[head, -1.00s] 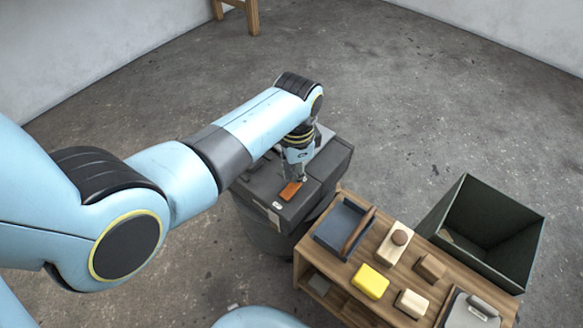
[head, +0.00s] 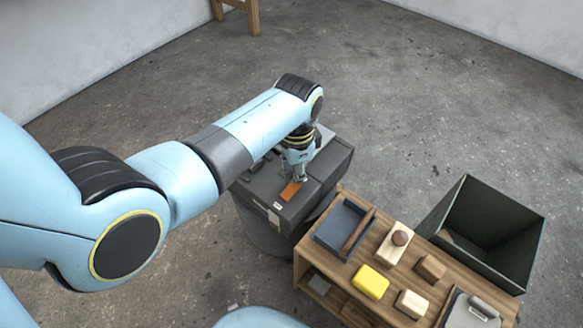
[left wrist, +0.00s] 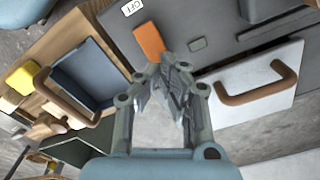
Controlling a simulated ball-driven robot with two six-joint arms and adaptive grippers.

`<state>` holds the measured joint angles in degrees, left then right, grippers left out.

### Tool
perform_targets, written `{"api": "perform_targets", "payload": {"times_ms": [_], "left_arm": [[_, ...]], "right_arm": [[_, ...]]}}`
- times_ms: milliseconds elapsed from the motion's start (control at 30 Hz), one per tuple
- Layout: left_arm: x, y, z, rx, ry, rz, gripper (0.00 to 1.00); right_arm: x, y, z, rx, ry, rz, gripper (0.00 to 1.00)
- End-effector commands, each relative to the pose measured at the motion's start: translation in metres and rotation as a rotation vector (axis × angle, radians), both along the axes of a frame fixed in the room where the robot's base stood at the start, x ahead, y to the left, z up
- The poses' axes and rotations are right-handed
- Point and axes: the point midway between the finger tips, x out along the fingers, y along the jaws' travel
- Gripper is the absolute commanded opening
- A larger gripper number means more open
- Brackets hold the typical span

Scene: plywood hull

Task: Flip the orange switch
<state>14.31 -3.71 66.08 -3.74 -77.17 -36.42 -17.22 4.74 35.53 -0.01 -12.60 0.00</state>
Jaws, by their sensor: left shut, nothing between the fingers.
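The orange switch (head: 290,190) is a small orange rocker on top of a dark grey box (head: 262,183). In the left wrist view the orange switch (left wrist: 149,40) lies just beyond my fingertips, with a white "OFF" label (left wrist: 131,7) near it. My left gripper (head: 299,177) is over the box, right at the switch's far end. In the left wrist view the left gripper's fingers (left wrist: 173,68) are closed together with nothing between them. Whether the fingertips touch the switch I cannot tell. My right gripper is not in view.
A wooden table (head: 335,268) beside the box holds a blue-grey tray (head: 336,238), a yellow block (head: 370,281) and several wooden blocks. A dark green open bin (head: 529,240) stands behind it. A white panel with a brown handle (left wrist: 262,92) lies close to the fingers.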

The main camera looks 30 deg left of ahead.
Motion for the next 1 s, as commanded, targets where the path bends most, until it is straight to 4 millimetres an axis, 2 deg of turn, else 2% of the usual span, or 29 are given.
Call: {"api": "perform_targets", "payload": {"times_ms": [1000], "left_arm": [[0.0001, 0.0000, -0.0089, 0.000, 0.000, 0.000, 0.00]], "right_arm": [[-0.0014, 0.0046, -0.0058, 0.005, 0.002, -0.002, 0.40]]}}
